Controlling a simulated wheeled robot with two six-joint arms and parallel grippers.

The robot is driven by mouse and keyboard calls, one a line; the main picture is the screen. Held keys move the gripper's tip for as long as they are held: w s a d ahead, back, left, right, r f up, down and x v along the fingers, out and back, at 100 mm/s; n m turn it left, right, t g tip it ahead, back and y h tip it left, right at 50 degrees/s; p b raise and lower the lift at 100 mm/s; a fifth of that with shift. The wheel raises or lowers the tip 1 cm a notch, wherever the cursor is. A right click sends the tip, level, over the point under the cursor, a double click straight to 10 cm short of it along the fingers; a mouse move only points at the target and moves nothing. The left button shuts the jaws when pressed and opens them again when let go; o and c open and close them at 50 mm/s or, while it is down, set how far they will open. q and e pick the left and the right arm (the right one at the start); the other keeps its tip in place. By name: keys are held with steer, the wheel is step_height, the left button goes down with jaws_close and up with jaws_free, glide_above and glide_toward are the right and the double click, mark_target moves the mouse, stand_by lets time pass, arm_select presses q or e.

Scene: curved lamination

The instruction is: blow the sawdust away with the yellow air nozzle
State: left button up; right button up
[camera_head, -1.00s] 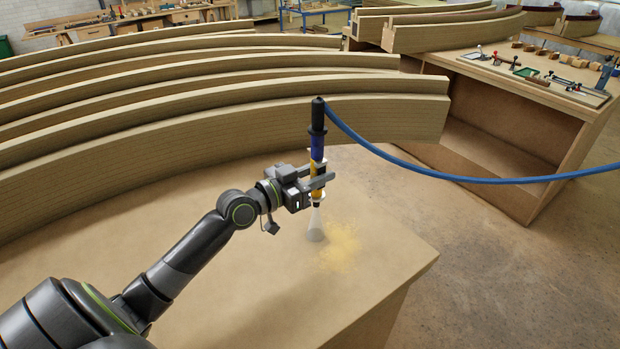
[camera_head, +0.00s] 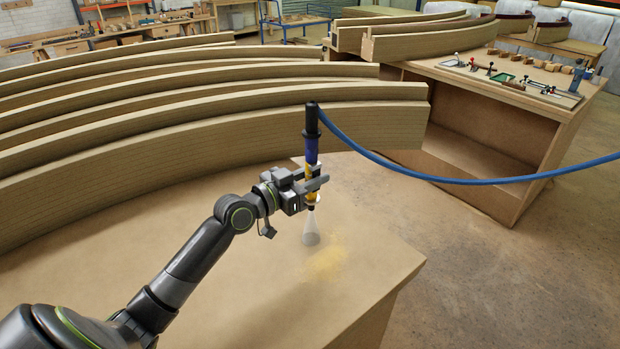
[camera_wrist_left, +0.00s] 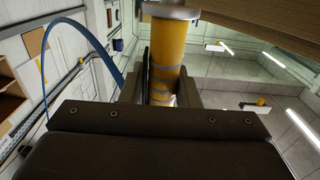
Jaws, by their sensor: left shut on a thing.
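My left gripper (camera_head: 312,189) is shut on the yellow air nozzle (camera_head: 310,158), which has a blue and black upper part. The nozzle is upright, its tip pointing down at the table top. A pale cone of air (camera_head: 311,232) comes out below it. A thin patch of yellow sawdust (camera_head: 328,264) lies on the table just right of and nearer than the cone. In the left wrist view the nozzle's yellow body (camera_wrist_left: 165,60) stands between the fingers (camera_wrist_left: 160,92). My right gripper is not in view.
A blue hose (camera_head: 440,178) runs from the nozzle's top off to the right. Curved laminated beams (camera_head: 200,135) lie along the far side of the table (camera_head: 190,290). A bench with clamps and tools (camera_head: 510,80) stands at the back right. The near table top is clear.

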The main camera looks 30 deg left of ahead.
arm_select(q)
steer(key=b+x, duration=0.2)
steer(key=x, duration=0.4)
steer(key=shift+w+b, duration=0.25)
steer(key=shift+b, duration=0.05)
steer(key=shift+d, duration=0.15)
stand_by(0.4)
steer(key=s+d+p, duration=0.4)
steer(key=d, duration=0.6)
steer(key=shift+s, duration=0.15)
stand_by(0.6)
stand_by(0.4)
steer(key=v, duration=0.7)
steer(key=shift+p, duration=0.4)
stand_by(0.4)
